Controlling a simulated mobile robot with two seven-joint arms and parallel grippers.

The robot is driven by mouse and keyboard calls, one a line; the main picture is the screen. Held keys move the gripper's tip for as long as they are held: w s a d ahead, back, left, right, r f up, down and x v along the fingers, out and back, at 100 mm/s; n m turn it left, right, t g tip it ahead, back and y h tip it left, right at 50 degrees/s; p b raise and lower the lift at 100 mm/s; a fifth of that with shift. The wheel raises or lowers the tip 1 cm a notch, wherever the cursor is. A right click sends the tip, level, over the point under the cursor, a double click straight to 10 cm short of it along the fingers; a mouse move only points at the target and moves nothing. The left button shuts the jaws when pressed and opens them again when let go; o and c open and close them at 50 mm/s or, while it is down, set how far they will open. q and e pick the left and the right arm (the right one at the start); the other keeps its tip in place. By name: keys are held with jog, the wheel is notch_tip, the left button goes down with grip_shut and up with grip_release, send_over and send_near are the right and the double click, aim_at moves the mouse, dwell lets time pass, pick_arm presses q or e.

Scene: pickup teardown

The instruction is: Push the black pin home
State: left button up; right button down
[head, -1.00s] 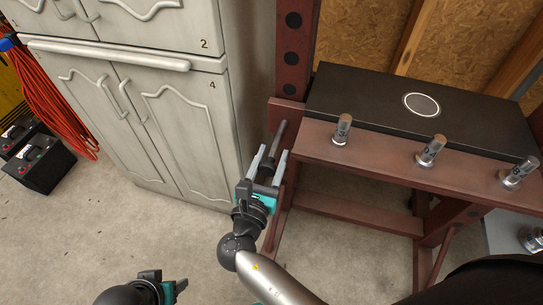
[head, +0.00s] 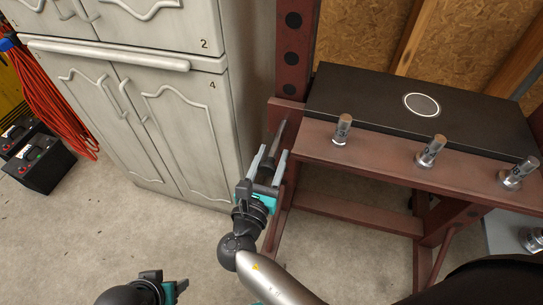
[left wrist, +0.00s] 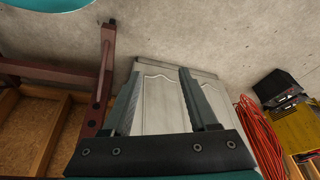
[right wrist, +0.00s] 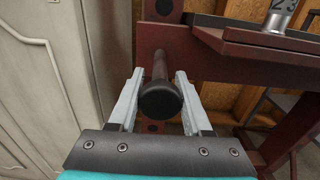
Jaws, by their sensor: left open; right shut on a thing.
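The black pin (head: 279,137) shows beside the left end of the red-brown stand (head: 375,165) in the head view. In the right wrist view the pin's round dark end (right wrist: 160,101) faces the camera, and its shaft runs away toward the red-brown post (right wrist: 159,45). My right gripper (head: 272,151) is shut on the pin, one finger on each side. How far the pin sits in a hole cannot be seen. My left gripper (head: 181,287) is low at the bottom of the head view; in the left wrist view it is open and empty (left wrist: 160,75).
A pale cabinet (head: 150,100) stands close left of my right gripper. The stand carries a black slab (head: 350,90) and several metal cylinders, one of them near its left end (head: 342,130). Batteries (head: 45,165) and a red cable (head: 60,105) are at far left. The floor in front is clear.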

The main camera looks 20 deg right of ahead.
aim_at(277, 141)
jog(key=x, duration=0.4)
jog(key=shift+w+d, duration=0.25)
jog(key=shift+w, duration=0.1)
pick_arm(q)
jog(key=shift+s+a+f, duration=0.1)
jog(key=shift+s+f, duration=0.05)
jog(key=shift+f, duration=0.5)
pick_arm(e)
jog(key=shift+c, duration=1.8)
grip_release()
pick_arm(q)
jog(key=shift+r, duration=0.15)
jog(key=shift+p, duration=0.3)
